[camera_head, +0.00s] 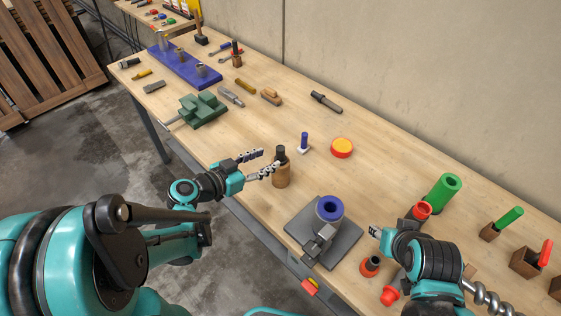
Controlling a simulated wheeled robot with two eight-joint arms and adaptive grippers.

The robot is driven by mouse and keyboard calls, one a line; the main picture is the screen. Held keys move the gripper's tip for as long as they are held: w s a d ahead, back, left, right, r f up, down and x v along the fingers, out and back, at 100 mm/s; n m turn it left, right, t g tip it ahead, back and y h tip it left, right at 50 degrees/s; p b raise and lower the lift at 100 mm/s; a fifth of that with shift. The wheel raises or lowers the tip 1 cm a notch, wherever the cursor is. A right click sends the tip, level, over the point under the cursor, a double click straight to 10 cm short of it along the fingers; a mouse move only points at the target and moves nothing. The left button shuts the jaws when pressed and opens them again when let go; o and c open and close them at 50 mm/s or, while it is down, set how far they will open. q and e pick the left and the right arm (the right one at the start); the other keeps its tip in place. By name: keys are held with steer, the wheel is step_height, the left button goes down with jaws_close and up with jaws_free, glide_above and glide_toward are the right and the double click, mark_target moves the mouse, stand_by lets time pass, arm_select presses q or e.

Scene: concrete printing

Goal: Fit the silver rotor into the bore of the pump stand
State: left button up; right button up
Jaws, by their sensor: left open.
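The pump stand (348,236) is a dark grey plate on the near side of the bench, with a grey clamp and an upright grey cylinder. A blue ring (330,206) surrounds the dark bore on top. A silver helical rod that looks like the rotor (488,299) lies at the lower right, partly hidden by my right arm. My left gripper (262,162) is open and empty, left of the stand, its fingertips close to a wooden cylinder with a black top (282,177). My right gripper (378,233) is right of the stand; its jaws are mostly hidden.
A green tube (443,192), a red-and-black piece (370,266) and a red piece (390,296) surround my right gripper. A round orange-and-red container (342,147) and a small blue post (304,141) stand behind the pump stand. A green vise (203,110) is farther left. The back middle is mostly clear.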

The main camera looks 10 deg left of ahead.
mark_target(277, 154)
arm_select(q)
steer(key=b+x, duration=0.1)
steer(key=x, duration=0.2)
steer(key=b+x, duration=0.1)
steer(key=x, duration=0.2)
steer(key=shift+w+f, duration=0.35)
steer(key=shift+w+d+b, duration=0.25)
steer(key=shift+w+b, duration=0.05)
steer(key=shift+w, duration=0.05)
jaws_close()
